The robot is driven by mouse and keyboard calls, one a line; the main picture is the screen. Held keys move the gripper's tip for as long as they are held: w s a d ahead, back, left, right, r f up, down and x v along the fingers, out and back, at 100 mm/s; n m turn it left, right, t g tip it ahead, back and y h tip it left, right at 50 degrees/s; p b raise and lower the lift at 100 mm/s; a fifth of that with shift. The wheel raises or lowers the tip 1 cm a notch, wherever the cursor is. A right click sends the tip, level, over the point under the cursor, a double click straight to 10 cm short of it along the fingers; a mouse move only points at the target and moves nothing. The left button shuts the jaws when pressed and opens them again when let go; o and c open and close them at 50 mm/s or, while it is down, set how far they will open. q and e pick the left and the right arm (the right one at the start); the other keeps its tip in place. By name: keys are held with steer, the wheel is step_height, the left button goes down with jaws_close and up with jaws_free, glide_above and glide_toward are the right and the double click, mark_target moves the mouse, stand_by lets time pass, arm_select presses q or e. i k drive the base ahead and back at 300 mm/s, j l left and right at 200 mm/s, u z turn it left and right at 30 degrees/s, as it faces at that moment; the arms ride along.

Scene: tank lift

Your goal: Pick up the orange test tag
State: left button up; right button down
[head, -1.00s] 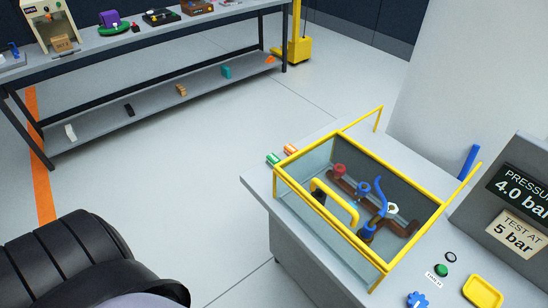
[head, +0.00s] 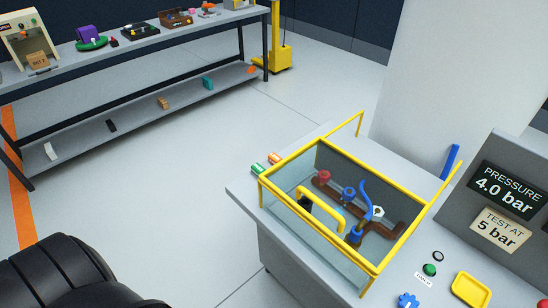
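A small orange and white piece (head: 274,158), which looks like the orange test tag, lies on the grey bench top (head: 244,187) behind the left back corner of the yellow-framed tank (head: 322,247). A green and white piece (head: 258,168) lies just left of it. Another small orange piece (head: 252,70) sits at the right end of the far table's lower shelf. Neither of my grippers shows in this view.
The tank has clear walls, a yellow handle and pipes with red and blue valves inside. A pressure panel (head: 508,188), a green button (head: 430,270) and a yellow tray (head: 473,290) are at the right. Open floor (head: 170,190) lies between bench and table.

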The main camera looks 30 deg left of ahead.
mark_target(273, 159)
steer(key=i+j+u, duration=0.2)
steer(key=j, duration=0.15)
steer(key=j+u, duration=0.15)
steer(key=j, duration=0.25)
steer(key=i+j+u, duration=0.2)
steer(key=j+u, duration=0.2)
steer(key=i+j+u, duration=0.65)
steer(key=j+u, duration=0.15)
steer(key=i+j+u, duration=0.4)
steer(key=i+z, duration=0.25)
steer(key=i, duration=0.3)
steer(key=i+j+z, duration=0.2)
steer(key=i, duration=0.3)
steer(key=i+z, duration=0.25)
steer(key=z, duration=0.2)
steer(key=i+z, duration=0.2)
steer(key=z, duration=0.25)
steer(key=i+j+z, duration=0.15)
steer(key=z, duration=0.25)
steer(key=i+j+z, duration=0.25)
steer(key=z, duration=0.2)
steer(key=i+j+z, duration=0.15)
steer(key=z, duration=0.3)
steer(key=j, duration=0.1)
